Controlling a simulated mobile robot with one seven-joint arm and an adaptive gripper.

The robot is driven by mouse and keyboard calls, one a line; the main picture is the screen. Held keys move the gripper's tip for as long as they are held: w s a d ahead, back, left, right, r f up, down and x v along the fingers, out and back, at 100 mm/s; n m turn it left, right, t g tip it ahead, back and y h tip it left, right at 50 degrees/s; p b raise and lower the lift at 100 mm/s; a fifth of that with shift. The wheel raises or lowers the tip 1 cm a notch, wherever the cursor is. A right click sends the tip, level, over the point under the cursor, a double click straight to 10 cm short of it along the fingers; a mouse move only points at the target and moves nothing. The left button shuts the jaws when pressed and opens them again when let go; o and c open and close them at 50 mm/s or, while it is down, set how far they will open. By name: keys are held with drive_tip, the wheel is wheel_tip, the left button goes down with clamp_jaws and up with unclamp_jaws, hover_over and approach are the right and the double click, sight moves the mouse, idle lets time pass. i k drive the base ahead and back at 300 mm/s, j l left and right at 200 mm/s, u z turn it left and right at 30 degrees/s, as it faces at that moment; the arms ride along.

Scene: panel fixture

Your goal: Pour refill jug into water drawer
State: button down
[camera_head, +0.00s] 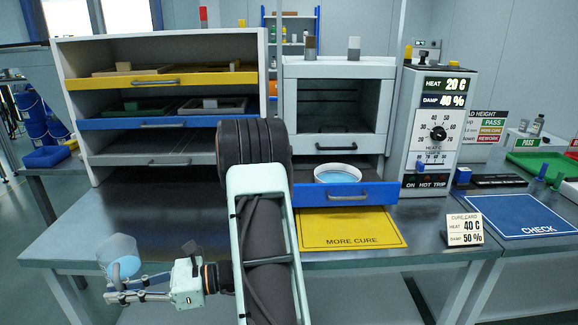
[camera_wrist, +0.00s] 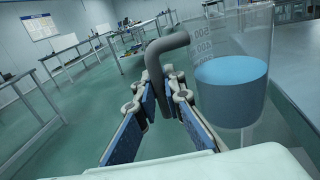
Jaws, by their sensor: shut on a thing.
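The refill jug (camera_head: 117,248) is clear, with measuring marks and blue water low in it. It also shows in the wrist view (camera_wrist: 235,85), roughly upright, about half full. My gripper (camera_head: 113,284) is shut on the jug's grey handle (camera_wrist: 168,45), at the front left corner of the bench. The water drawer (camera_head: 332,193) has a blue front and is pulled out below the grey chamber. A round white dish (camera_head: 341,174) with light blue liquid sits in it. The jug is well left of the drawer and apart from it.
A shelf unit (camera_head: 175,46) with yellow, blue and grey drawers stands at the back left. A yellow MORE CURE mat (camera_head: 350,228) lies below the water drawer. A control panel (camera_head: 436,130) and a cure card (camera_head: 464,229) stand right. The bench's left front is clear.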

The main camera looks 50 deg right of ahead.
sight(334, 184)
drive_tip(key=k+z, duration=0.35)
drive_tip(key=k+l+z, duration=0.1)
drive_tip(key=z, duration=0.25)
drive_tip(key=k+l+z, duration=0.2)
drive_tip(key=k+z, duration=0.15)
